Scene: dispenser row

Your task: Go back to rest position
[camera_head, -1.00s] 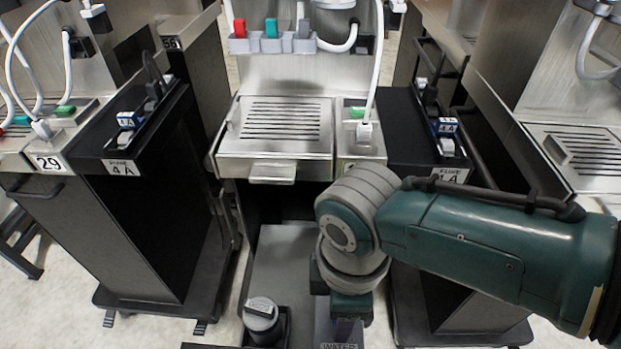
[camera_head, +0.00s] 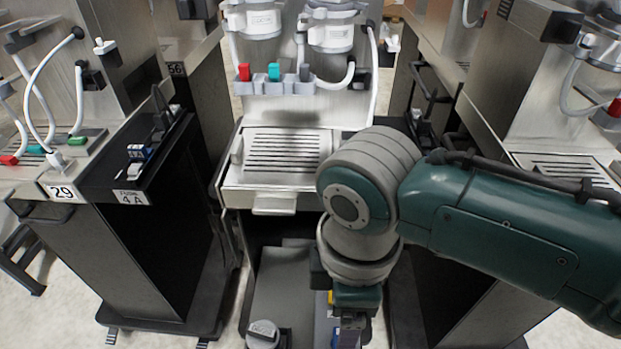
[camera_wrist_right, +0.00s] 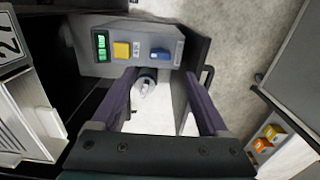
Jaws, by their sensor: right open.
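My right arm (camera_head: 500,215) comes in from the right in the head view, bent at a grey and green joint in front of the middle dispenser. Its wrist points down to the bottom edge, where the gripper is mostly cut off. In the right wrist view my right gripper (camera_wrist_right: 160,80) has its two purple fingers spread apart, with nothing held between them. Beyond the fingers is a grey panel (camera_wrist_right: 88,42) with a green display, a yellow button and a blue switch. A small round fitting with a whitish tip (camera_wrist_right: 146,86) shows in the gap. My left gripper is not in view.
A steel dispenser with a slotted drip tray (camera_head: 281,175) stands in the middle, behind my arm. A grey-lidded container (camera_head: 262,335) is low at the bottom. Orange-marked items (camera_wrist_right: 268,136) show at the wrist view's right.

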